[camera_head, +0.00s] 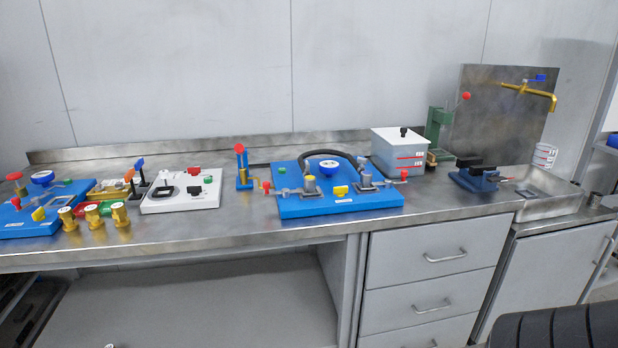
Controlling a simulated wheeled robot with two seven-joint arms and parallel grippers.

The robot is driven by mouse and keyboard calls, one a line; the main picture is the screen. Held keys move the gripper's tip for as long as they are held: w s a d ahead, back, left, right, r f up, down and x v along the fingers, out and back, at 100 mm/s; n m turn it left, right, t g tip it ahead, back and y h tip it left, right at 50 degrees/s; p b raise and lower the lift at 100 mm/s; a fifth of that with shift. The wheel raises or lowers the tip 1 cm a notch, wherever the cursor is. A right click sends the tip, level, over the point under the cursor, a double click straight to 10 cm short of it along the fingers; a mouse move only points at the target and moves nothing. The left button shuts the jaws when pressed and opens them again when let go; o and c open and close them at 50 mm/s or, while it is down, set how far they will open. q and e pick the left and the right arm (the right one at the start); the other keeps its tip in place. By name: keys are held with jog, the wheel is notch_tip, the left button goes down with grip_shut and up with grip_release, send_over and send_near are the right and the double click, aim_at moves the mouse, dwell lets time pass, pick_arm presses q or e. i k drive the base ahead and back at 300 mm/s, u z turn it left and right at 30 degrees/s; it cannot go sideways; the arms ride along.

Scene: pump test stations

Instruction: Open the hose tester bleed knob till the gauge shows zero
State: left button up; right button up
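The hose tester is likely the blue board (305,208) in the middle of the bench, with a black hose (313,156) arched over its back. A round gauge (329,167) with a pale face stands on it under the hose; its reading is too small to tell. A yellow knob (340,191) sits near the board's front middle. Small red handles show at its left (267,187) and right (404,174). I cannot tell for sure which one is the bleed knob, or how far it is turned. Neither of my grippers is in view.
Left of the board stand a blue hand pump (242,170) and a white control box (182,197). Another blue board (30,222) and brass fittings (94,216) are farther left. A grey tank (398,152), blue vise (476,178) and sink (548,205) are right. The front bench strip is clear.

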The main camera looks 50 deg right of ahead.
aim_at(341, 191)
jog(key=z, duration=0.55)
jog(key=i, duration=1.05)
jog(key=z, duration=0.85)
